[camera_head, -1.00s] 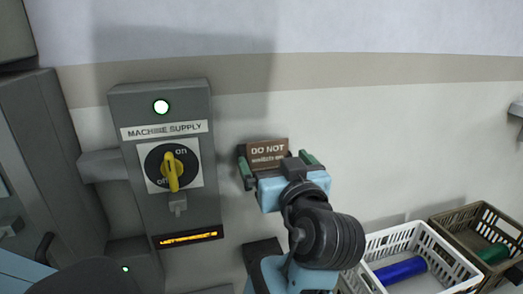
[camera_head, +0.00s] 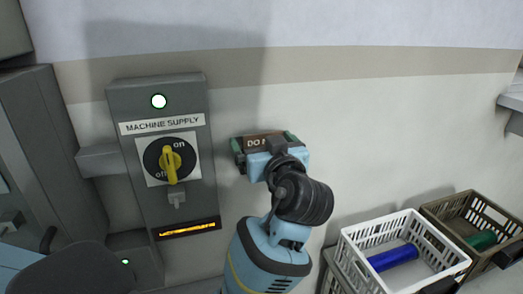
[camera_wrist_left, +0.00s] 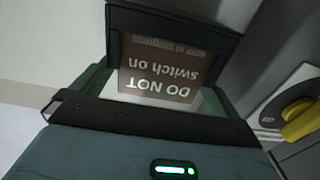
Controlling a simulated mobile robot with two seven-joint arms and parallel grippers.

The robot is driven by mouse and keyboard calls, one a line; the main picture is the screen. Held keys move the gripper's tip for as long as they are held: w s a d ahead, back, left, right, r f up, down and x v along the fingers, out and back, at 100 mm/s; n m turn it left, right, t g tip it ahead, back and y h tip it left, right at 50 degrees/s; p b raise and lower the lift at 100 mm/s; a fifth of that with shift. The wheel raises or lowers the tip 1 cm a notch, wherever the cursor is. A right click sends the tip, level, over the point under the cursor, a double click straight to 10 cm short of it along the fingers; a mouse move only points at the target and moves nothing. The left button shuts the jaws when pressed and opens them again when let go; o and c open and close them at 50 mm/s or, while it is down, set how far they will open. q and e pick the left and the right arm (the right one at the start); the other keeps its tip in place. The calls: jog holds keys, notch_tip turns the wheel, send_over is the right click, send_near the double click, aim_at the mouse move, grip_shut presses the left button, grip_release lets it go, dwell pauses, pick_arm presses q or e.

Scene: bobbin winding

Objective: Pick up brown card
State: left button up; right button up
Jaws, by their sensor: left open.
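The brown card (camera_head: 258,139) shows in the head view just beyond my left gripper (camera_head: 266,146), which hides most of it. In the left wrist view the card (camera_wrist_left: 160,72) is upside down and reads "DO NOT switch on"; the smaller line is partly covered by a dark bar. My left gripper (camera_wrist_left: 155,95) is open, with its green-edged fingers on either side of the card. I cannot tell whether they touch it.
A grey machine supply box (camera_head: 207,150) with a yellow switch (camera_head: 170,163) stands left of the gripper. A white crate (camera_head: 358,243) holds a blue bobbin (camera_head: 392,257). A brown crate (camera_head: 436,213) holds a green one (camera_head: 482,240). Dark shapes at lower right may be my right gripper.

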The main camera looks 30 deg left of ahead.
pick_arm(q)
jog(key=shift+x, duration=1.05)
jog(key=c, duration=0.9)
jog(key=shift+r, duration=0.15)
